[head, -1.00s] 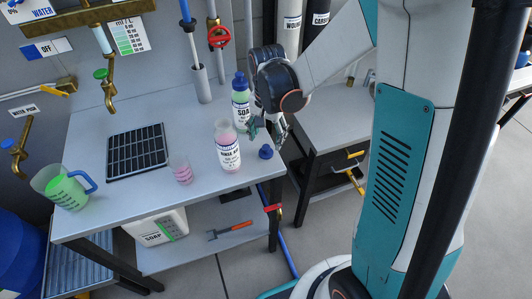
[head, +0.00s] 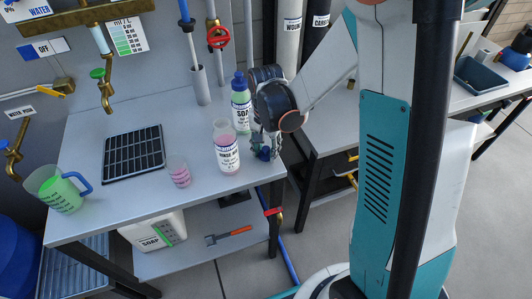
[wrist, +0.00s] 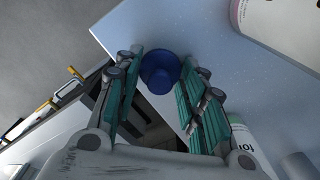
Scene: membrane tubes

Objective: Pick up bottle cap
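The blue bottle cap (head: 264,153) is at the front right corner of the grey table, beside the rinse bottle. In the wrist view the cap (wrist: 160,70) sits between the tips of my two green-padded fingers. My gripper (head: 262,146) is down at the cap and partly hides it in the head view. In the wrist view my gripper (wrist: 168,66) is open around the cap, with the fingers narrowing towards the tips. The cap looks very close to the left finger; I cannot tell whether it touches. The uncapped rinse bottle (head: 226,152) stands upright to the left, with pink liquid.
A small pink beaker (head: 179,172), a black rack (head: 134,153) and a green jug (head: 58,188) stand further left. The table's right edge is close to the cap.

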